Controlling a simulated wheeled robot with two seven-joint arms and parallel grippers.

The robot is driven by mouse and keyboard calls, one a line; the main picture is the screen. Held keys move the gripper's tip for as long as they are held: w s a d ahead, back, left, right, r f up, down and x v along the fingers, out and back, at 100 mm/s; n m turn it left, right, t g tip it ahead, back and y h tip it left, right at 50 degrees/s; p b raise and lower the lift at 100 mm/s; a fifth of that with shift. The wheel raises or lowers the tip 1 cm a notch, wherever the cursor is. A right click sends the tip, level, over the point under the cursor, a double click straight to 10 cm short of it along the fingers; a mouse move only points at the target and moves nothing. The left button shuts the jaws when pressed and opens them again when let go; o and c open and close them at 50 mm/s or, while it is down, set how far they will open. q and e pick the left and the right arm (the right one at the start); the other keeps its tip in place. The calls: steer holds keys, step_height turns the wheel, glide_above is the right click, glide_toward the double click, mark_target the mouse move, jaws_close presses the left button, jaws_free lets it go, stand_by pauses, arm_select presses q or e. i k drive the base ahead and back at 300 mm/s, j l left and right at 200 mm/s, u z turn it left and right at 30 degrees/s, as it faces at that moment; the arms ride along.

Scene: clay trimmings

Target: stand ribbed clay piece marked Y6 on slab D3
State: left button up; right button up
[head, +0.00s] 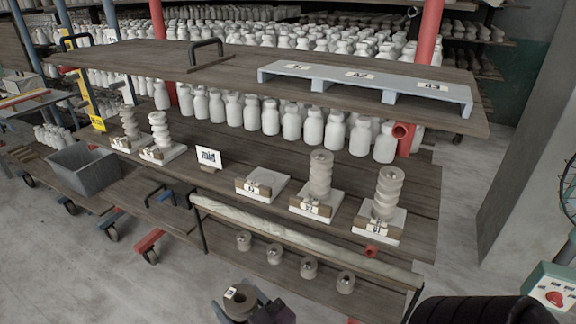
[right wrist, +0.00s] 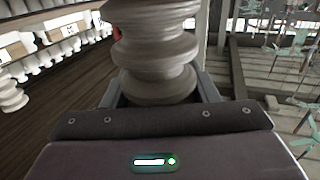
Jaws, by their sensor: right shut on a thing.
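My right gripper (head: 258,306) is at the bottom of the head view, in front of the shelf and low. It is shut on a grey ribbed clay piece (head: 238,299), seen from above with a small pale tag; the tag's mark is unreadable. The right wrist view shows the ribbed piece (right wrist: 155,55) upright between the fingers. A bare slab (head: 268,180) lies on the middle board, its label too small to read surely. Beside it to the right, two slabs (head: 330,204) (head: 395,226) each bear a standing ribbed piece. My left gripper is not in view.
A "mid" sign (head: 209,157) stands left of the bare slab. More ribbed pieces (head: 160,130) stand farther left. The upper board (head: 250,72) with a grey rack (head: 365,84) overhangs the back.

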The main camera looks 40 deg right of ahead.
mark_target(265, 179)
steer(key=i+j+z, duration=0.25)
steer(key=z, duration=0.15)
steer(key=i+j+z, duration=0.5)
steer(key=j+z, duration=0.3)
steer(key=i+j+z, duration=0.15)
steer(key=j+z, duration=0.3)
steer(key=i+j+z, duration=0.1)
steer(key=j+z, duration=0.3)
